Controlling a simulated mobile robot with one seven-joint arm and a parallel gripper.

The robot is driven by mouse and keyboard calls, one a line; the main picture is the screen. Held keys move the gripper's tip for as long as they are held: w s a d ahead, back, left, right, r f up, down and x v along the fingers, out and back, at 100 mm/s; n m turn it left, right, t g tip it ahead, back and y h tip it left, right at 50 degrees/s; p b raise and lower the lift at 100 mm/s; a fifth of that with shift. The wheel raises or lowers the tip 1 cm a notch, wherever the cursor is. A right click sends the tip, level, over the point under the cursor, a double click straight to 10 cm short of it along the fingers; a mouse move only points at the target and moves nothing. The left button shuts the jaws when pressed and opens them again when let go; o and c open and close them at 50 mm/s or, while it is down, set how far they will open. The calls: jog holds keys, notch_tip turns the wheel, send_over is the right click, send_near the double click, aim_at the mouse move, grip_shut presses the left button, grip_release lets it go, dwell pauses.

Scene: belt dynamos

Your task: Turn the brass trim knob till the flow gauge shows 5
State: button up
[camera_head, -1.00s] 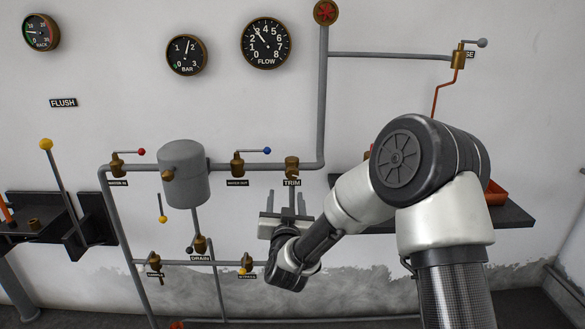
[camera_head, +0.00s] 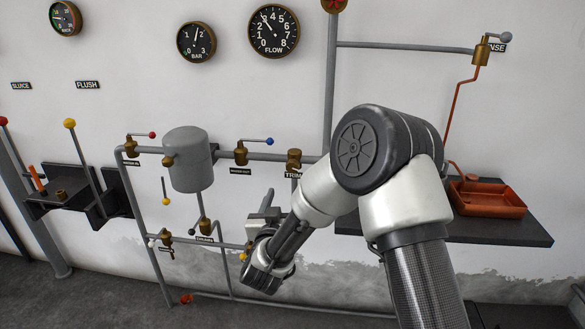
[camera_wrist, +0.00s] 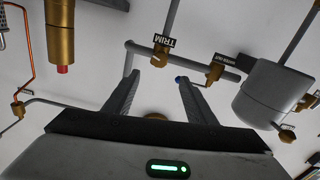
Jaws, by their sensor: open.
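The brass trim knob (camera_head: 293,158) sits on the grey pipe above its TRIM label (camera_head: 292,175). In the wrist view the picture is turned over, and the brass knob (camera_wrist: 161,55) shows beside the label, just beyond the fingertips. The flow gauge (camera_head: 273,31) is a black dial high on the wall. Its needle points up and left, near 3. My gripper (camera_head: 270,205) is below and left of the knob in the head view. In the wrist view my gripper (camera_wrist: 170,77) has its fingers apart with nothing gripped between them.
A yellow-tipped lever (camera_head: 85,155) stands farther left. A shelf (camera_head: 500,228) with an orange tray (camera_head: 488,197) is at right.

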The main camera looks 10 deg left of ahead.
aim_at(292, 168)
jog(key=w, duration=0.5)
jog(key=w+b, duration=0.1)
jog(key=w, duration=0.9)
jog(key=shift+w+d, duration=0.3)
jog(key=shift+w, duration=0.05)
jog(key=c, duration=1)
jog(key=m+b, duration=0.2)
jog(key=b, duration=0.1)
jog(key=shift+f+m, duration=0.25)
jog(key=shift+m, duration=0.15)
jog(key=shift+c, duration=0.2)
jog(key=shift+r+m+b, duration=0.25)
jog(key=shift+m+b, duration=0.5)
jog(key=shift+m, duration=0.15)
